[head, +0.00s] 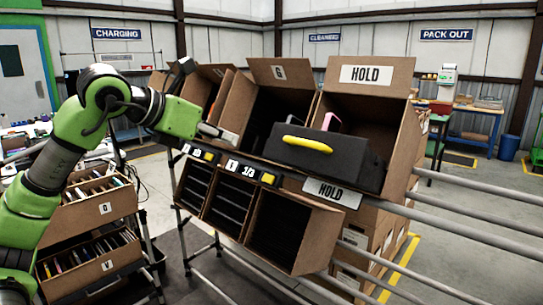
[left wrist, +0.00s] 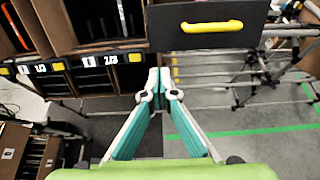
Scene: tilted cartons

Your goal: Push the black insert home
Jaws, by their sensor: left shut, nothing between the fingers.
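The black insert (head: 325,165) is a dark box with a yellow handle (head: 307,144) on its front. It sticks out of the mouth of the tilted carton marked HOLD (head: 372,75). In the left wrist view the insert (left wrist: 180,40) and its yellow handle (left wrist: 212,27) are at the top. My left gripper (head: 222,133) is left of the insert in the head view, near the carton fronts. In the left wrist view the fingers (left wrist: 158,80) are together and empty, below the insert's front face and apart from it. My right gripper is out of view.
More tilted cartons (head: 280,74) stand left of the HOLD carton. Below runs a rail with number labels (head: 240,168) and dark-slotted bins (head: 277,230). Long grey tubes (head: 470,195) extend to the right. Stacked file cartons (head: 90,205) stand at the lower left.

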